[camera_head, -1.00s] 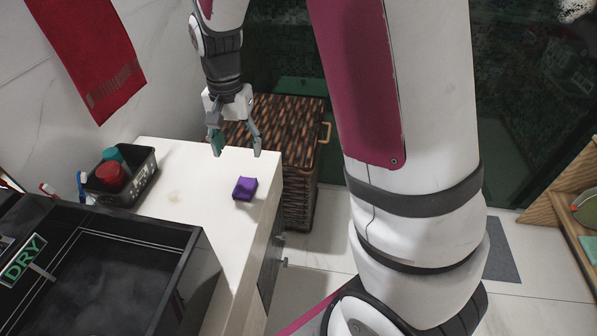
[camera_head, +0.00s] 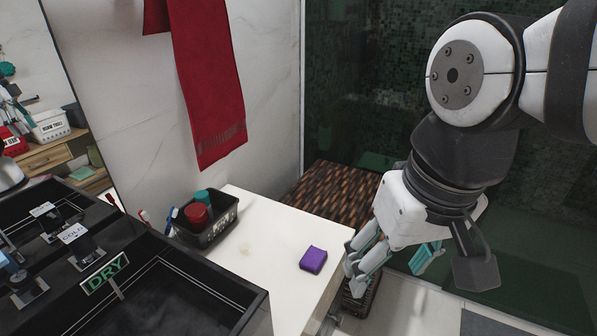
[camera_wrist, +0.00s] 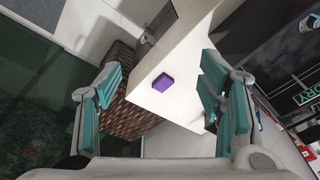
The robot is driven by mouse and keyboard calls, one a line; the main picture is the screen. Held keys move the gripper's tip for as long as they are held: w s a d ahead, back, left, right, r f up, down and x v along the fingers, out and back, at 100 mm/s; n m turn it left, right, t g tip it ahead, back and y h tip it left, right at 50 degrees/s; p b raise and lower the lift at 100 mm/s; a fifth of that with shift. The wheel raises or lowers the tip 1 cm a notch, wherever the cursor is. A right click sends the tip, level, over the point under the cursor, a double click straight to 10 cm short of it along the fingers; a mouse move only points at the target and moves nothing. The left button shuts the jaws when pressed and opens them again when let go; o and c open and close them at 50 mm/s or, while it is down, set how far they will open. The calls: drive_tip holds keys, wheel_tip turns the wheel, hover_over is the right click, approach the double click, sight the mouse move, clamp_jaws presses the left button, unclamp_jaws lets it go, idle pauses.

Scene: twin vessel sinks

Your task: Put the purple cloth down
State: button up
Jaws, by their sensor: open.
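The purple cloth (camera_head: 313,259) is a small folded block lying flat on the white countertop (camera_head: 270,285), near its right edge. It also shows in the wrist view (camera_wrist: 163,82), lying on the white surface between and beyond my fingers. My gripper (camera_head: 392,268) is to the right of the cloth in the head view, past the counter's edge, and apart from it. In the wrist view its teal-padded fingers (camera_wrist: 160,105) are spread wide with nothing between them.
A black caddy (camera_head: 208,226) with red and teal items stands at the counter's back left. A woven basket (camera_head: 335,200) stands behind the counter. A red towel (camera_head: 208,80) hangs on the wall.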

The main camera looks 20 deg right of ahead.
drive_tip(key=shift+s+f+n, duration=0.15)
drive_tip(key=shift+s+n, duration=0.1)
drive_tip(key=shift+s, duration=0.6)
drive_tip(key=shift+s+f+n, duration=0.1)
drive_tip(key=shift+s+n, duration=0.15)
drive_tip(key=shift+s, duration=0.6)
wheel_tip(320, 180, up, 10)
drive_tip(key=t+p, duration=0.2)
drive_tip(key=p, duration=0.6)
drive_tip(key=shift+d+f, duration=0.15)
drive_tip(key=shift+o, duration=0.6)
drive_tip(key=shift+w, duration=0.15)
